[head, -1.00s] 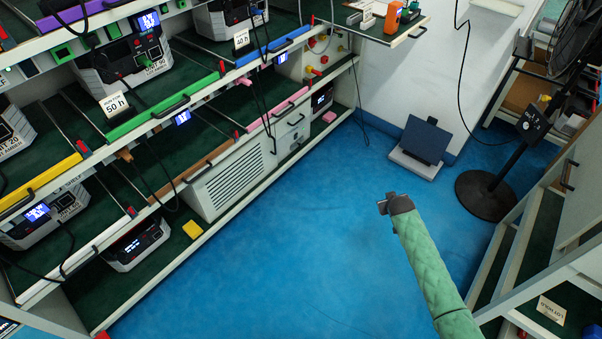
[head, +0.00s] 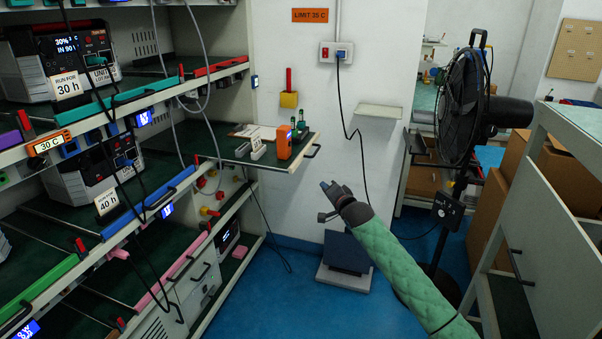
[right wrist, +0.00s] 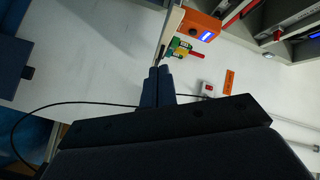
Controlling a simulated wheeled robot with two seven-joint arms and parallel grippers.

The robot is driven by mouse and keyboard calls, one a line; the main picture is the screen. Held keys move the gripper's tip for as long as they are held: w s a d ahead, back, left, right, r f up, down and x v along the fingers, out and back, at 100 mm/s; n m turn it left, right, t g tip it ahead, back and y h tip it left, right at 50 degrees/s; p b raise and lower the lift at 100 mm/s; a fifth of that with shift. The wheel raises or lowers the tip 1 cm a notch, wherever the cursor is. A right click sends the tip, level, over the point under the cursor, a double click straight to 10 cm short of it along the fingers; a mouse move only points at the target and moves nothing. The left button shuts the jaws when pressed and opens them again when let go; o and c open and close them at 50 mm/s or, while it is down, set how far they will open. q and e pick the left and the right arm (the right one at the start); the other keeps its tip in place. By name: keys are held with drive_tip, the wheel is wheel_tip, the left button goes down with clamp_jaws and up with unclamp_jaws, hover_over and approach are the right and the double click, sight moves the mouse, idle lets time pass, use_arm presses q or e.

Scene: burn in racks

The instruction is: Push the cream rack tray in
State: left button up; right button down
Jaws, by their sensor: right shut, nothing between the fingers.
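The cream rack tray (head: 296,155) sticks out from the right end of the rack, with a dark handle (head: 312,151) on its cream front. It carries an orange device (head: 284,142), small green-topped items and pale blocks. Its cream edge also shows in the right wrist view (right wrist: 173,24), close beyond the fingertips. My right gripper (head: 327,189) is shut and empty, in front of the tray and lower in the picture. In the right wrist view its fingers (right wrist: 157,72) are together and point toward the tray; contact cannot be told. My left gripper is out of view.
Other rack trays have teal (head: 125,97), blue (head: 165,192), green (head: 40,285) and pink (head: 187,252) fronts, with cables hanging before them. A black fan (head: 464,105) and a grey cabinet (head: 540,215) stand at right. Blue floor (head: 285,310) is open below.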

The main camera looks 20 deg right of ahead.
drive_tip(key=m, duration=0.2)
drive_tip(key=m+p, duration=0.2)
drive_tip(key=m, duration=0.2)
approach(295, 165)
drive_tip(key=w+d, duration=0.3)
drive_tip(key=w, duration=0.1)
drive_tip(key=shift+t, duration=0.3)
drive_tip(key=w+a, duration=0.1)
drive_tip(key=w+a+f, duration=0.1)
drive_tip(key=a, duration=0.1)
drive_tip(key=shift+a, duration=0.25)
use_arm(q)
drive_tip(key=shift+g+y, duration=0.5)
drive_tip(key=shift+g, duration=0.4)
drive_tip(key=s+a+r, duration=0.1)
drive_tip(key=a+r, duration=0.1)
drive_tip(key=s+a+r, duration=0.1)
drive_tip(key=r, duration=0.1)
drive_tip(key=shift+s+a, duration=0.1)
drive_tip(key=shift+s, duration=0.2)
use_arm(e)
drive_tip(key=shift+w, duration=0.1)
use_arm(q)
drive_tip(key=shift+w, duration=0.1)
drive_tip(key=shift+p, duration=0.3)
use_arm(e)
drive_tip(key=shift+a+r, duration=0.1)
